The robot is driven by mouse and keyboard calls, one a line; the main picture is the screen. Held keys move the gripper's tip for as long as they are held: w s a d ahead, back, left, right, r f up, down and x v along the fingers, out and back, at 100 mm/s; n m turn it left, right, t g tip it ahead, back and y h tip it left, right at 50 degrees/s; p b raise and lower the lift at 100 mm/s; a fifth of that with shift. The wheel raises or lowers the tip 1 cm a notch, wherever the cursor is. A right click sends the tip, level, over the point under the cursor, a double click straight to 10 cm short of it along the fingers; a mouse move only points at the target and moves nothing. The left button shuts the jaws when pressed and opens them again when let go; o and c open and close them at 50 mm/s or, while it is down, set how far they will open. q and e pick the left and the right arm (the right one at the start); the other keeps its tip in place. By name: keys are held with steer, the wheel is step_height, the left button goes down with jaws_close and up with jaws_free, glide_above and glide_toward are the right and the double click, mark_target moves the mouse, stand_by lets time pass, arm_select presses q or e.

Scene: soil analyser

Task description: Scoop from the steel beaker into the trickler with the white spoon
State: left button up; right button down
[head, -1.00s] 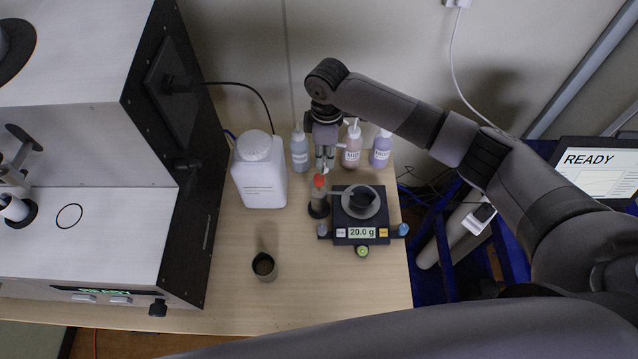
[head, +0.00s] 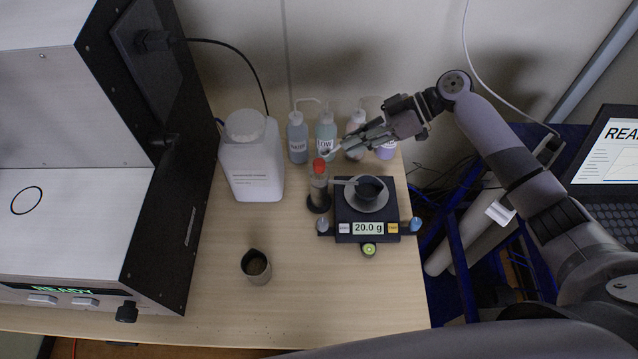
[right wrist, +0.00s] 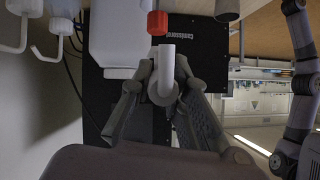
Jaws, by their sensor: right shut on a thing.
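The steel beaker (head: 257,268) stands upright at the front of the table with dark material inside. The trickler (head: 318,188), a small upright unit with a red top, stands beside the scale, its tube reaching toward the dark cup on the pan. My right gripper (head: 344,147) points left, above and behind the trickler. It is shut on the white spoon, a small pale bit of which shows at the fingertips. In the right wrist view a white shaft of the spoon (right wrist: 167,62) stands out from between the fingertips; whether it carries material is hidden. My left gripper is not in view.
A black scale (head: 367,222) reads 20.0 g and holds a dark cup (head: 369,188). Several labelled bottles, including one at the left (head: 297,140), stand behind. A white jug (head: 252,165) and the large analyser (head: 80,220) are at left. The front right table is clear.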

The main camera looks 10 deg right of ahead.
steer(key=shift+r+p, duration=0.2)
steer(key=shift+p, duration=0.1)
steer(key=shift+a+r+p, duration=0.1)
steer(key=shift+r+p, duration=0.35)
steer(key=shift+r, duration=0.3)
steer(key=shift+r+p, duration=0.35)
steer(key=shift+r, duration=0.4)
